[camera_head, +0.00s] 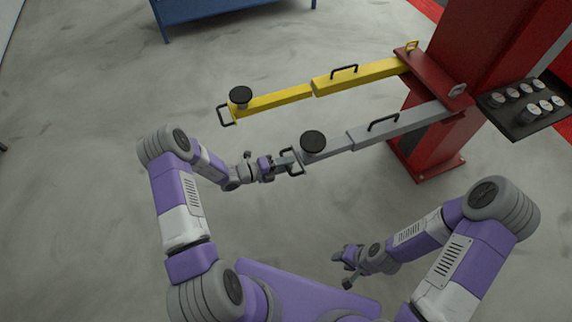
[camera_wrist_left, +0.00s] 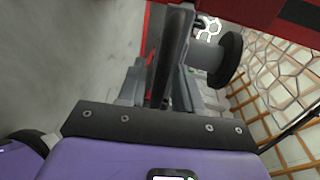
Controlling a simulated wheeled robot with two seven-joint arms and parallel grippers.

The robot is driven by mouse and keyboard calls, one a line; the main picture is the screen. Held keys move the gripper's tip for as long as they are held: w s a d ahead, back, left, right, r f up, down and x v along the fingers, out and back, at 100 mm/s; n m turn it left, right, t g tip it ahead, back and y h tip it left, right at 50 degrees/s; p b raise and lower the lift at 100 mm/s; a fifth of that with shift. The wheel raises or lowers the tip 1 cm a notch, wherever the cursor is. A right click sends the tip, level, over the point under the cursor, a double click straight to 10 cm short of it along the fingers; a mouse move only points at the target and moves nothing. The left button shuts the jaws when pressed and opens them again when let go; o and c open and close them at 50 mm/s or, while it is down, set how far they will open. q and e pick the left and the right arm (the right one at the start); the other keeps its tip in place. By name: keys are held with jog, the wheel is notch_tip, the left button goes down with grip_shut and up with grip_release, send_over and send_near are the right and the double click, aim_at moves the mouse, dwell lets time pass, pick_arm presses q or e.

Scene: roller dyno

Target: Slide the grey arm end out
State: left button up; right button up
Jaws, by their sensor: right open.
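The grey arm (camera_head: 400,124) reaches left from the red lift column. Its narrower end section (camera_head: 328,148) carries a round black pad (camera_head: 312,141) on top. A dark loop handle (camera_head: 298,171) is at the tip. My left gripper (camera_head: 287,162) is at this handle, its fingers overlapping it in the head view. In the left wrist view a dark upright bar (camera_wrist_left: 174,55) and the pad (camera_wrist_left: 230,60) are close in front of the palm. I cannot tell whether the fingers are closed on the handle. My right gripper (camera_head: 346,268) is open and empty, low and apart from the arm.
A yellow arm (camera_head: 360,75) with its own pad (camera_head: 240,96) and end handle (camera_head: 223,115) runs beyond the grey one. The red column (camera_head: 470,60) and a dark tray with several round pads (camera_head: 525,121) stand right. A blue bench (camera_head: 205,10) is behind. Floor left is clear.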

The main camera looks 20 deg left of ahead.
pick_arm(q)
jog(key=shift+c, duration=0.2)
grip_shut()
jog(key=f+p+v, duration=0.2)
jog(key=f+v, duration=0.1)
jog(key=v, duration=1.2)
jog(key=shift+s+a+p, duration=0.3)
jog(key=shift+a, duration=0.1)
jog(key=shift+o, duration=0.2)
grip_release()
